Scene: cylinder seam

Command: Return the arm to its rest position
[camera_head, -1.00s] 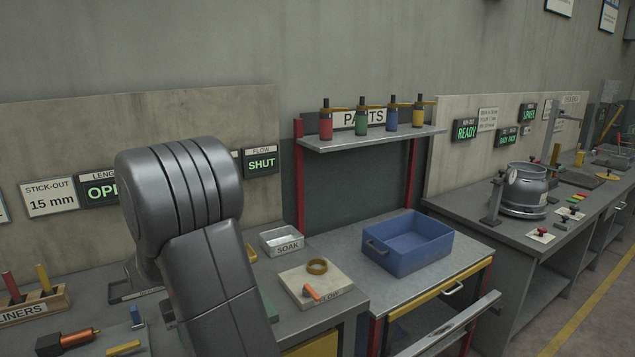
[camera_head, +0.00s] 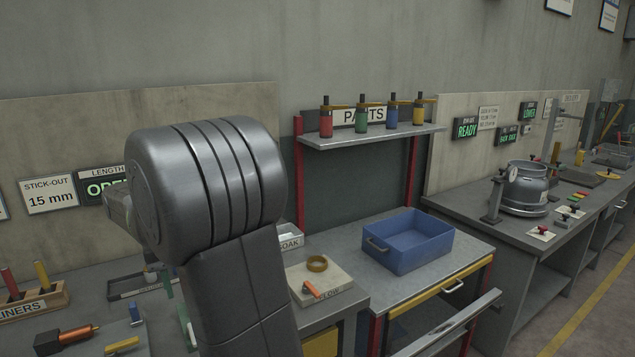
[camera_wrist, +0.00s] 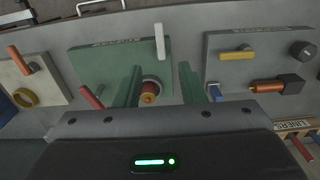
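My gripper (camera_wrist: 160,82) shows in the wrist view, its two greenish fingers standing apart with a gap between them. Nothing is clamped in the gap. A round brass-and-red piece (camera_wrist: 150,92) shows in the gap, on or over the green board (camera_wrist: 95,62), nearer the left finger and apart from the right one. In the head view my grey arm fills the lower middle and hides part of the bench; my gripper is hidden there.
The wrist view looks down on the bench, with a grey board (camera_wrist: 225,75) at right and a pale board (camera_wrist: 48,85) at left. In the head view a blue bin (camera_head: 408,243), a parts shelf (camera_head: 372,138) and a liner rack (camera_head: 35,303) stand around my arm.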

